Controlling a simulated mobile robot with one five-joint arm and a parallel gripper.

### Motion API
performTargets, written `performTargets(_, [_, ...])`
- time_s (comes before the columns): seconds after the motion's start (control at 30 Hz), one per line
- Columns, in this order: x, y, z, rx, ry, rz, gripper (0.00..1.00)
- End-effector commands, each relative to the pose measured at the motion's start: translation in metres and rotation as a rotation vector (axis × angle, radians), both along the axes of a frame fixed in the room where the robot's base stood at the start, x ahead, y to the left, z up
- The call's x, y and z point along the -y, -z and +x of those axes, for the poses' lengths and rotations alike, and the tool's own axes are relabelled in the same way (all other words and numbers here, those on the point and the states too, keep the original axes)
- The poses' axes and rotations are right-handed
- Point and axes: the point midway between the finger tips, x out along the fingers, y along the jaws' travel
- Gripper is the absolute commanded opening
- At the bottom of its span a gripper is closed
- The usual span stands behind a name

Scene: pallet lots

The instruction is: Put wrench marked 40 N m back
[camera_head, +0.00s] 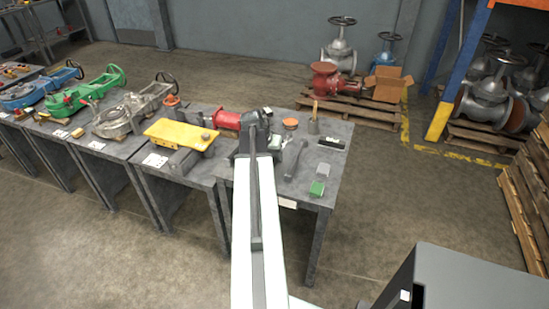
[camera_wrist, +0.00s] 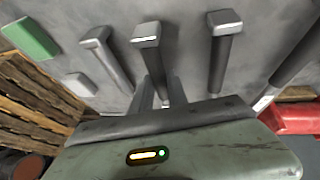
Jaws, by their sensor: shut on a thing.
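My gripper (camera_wrist: 159,98) is low over the grey table, with its fingers closed around the handle of the middle wrench (camera_wrist: 148,45) in the wrist view. That wrench is dark grey with a block-shaped head and a pale strip on the head. I cannot tell whether it touches the table. A similar wrench (camera_wrist: 107,62) lies to its left and another (camera_wrist: 222,50) to its right. No 40 N m mark is legible on any of them. In the head view one wrench (camera_head: 296,160) lies right of my arm, which hides the gripper and the held wrench.
A green block (camera_head: 317,188), a grey block (camera_head: 322,171) and a black box (camera_head: 331,143) sit on the table's right side. An orange-topped container (camera_head: 290,124) stands behind. A red cylinder (camera_head: 227,120) and a yellow plate (camera_head: 181,134) are left.

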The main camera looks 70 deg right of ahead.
Motion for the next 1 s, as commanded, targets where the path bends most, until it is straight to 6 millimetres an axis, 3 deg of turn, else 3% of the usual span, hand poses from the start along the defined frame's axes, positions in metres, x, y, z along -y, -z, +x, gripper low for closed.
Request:
performTargets(0.77, [0.0,0.013,0.001,0.0,-0.001,-0.001,0.0])
performTargets(0.8, [0.0,0.012,0.001,0.0,-0.001,-0.001,0.25])
performTargets(0.87, [0.0,0.012,0.001,-0.001,-0.002,-0.001,0.42])
performTargets(1.0, [0.0,0.012,0.001,0.0,-0.002,-0.001,0.45])
